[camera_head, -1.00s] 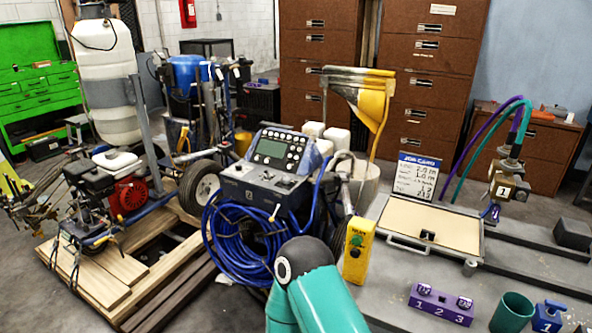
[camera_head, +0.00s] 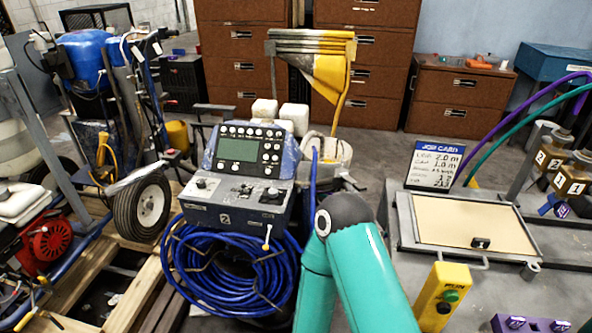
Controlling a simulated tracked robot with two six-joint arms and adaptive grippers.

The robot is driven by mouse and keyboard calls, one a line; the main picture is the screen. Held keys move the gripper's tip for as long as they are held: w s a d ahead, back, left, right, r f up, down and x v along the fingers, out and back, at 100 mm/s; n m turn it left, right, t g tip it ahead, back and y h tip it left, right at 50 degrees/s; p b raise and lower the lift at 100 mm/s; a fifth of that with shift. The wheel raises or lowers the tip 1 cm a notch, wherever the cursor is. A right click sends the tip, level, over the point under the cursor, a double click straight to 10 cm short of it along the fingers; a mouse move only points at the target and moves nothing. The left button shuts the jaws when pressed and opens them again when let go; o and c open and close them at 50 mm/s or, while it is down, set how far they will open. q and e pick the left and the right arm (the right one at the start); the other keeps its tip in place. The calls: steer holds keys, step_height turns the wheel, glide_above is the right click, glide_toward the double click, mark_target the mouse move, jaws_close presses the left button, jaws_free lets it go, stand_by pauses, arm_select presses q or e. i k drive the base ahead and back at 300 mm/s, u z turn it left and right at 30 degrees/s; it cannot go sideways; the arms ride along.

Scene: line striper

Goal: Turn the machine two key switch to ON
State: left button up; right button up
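Machine two is a blue-grey control console (camera_head: 235,209) marked with a 2, left of centre, with a green-grey screen (camera_head: 237,149) and round buttons on its tilted upper panel. The lower panel carries a small knob (camera_head: 203,184) at left, switches in the middle and another small control (camera_head: 272,193) at right. I cannot tell which of these is the key switch or how it is set. A teal arm of mine rises from the bottom edge, its dark joint just right of the console. Neither gripper is in view.
A blue hose coil (camera_head: 228,268) hangs below the console. A wheeled machine with a tyre (camera_head: 142,207) stands on wooden planks at left. At right are a yellow button box (camera_head: 442,292), a framed board (camera_head: 465,218) and a job card (camera_head: 434,164). Cabinets stand behind.

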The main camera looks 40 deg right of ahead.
mark_target(273, 192)
steer(key=z, duration=0.2)
steer(key=i, duration=1.15)
steer(key=z, duration=0.35)
